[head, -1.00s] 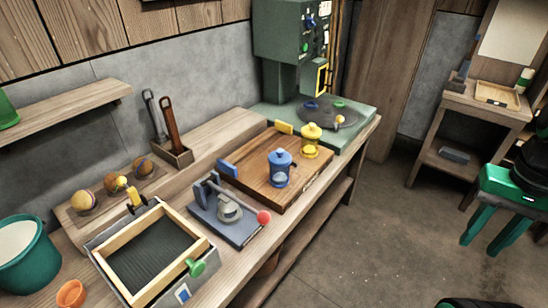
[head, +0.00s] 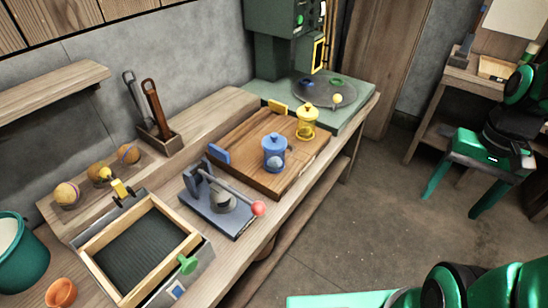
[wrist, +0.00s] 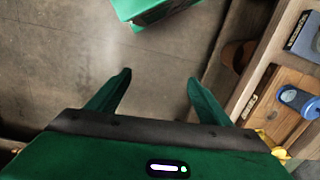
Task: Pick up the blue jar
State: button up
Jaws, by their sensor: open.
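The blue jar (head: 274,153) stands upright with its lid on a wooden board (head: 238,160) on the workbench, in the head view. It also shows at the right edge of the wrist view (wrist: 298,99). A yellow jar (head: 307,121) stands behind it to the right on the same board. My gripper (wrist: 158,82) shows in the wrist view with two green fingers spread apart and nothing between them. It points at the bare floor, well away from the blue jar.
A lever press with a red knob (head: 258,208) stands left of the jar, close to the board. A framed tray (head: 190,243) lies further left. A green machine (head: 285,35) stands at the bench's far end. The floor (head: 340,220) before the bench is clear.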

jog(key=w+a+f+m+y, duration=0.1)
jog(key=w+a+f+y, duration=0.2)
jog(key=w+a+f, duration=0.5)
jog(key=m+t+y, duration=0.5)
jog(key=m+y, duration=0.8)
send_near(274, 157)
jog(key=f, duration=0.1)
jog(key=w+f, duration=0.1)
jog(key=f, duration=0.2)
jog(key=shift+w+d+f, duration=0.2)
jog(key=shift+d+f, duration=0.15)
jog(key=shift+w+r+m+t, duration=0.2)
jog(key=shift+w+m+t, duration=0.4)
jog(key=shift+m, duration=0.1)
jog(key=shift+w+a, duration=0.15)
jog(key=x, duration=1)
jog(key=shift+w+a+r, duration=0.1)
jog(key=shift+a+r, duration=0.1)
jog(key=shift+r, duration=0.05)
jog(key=c, duration=1.4)
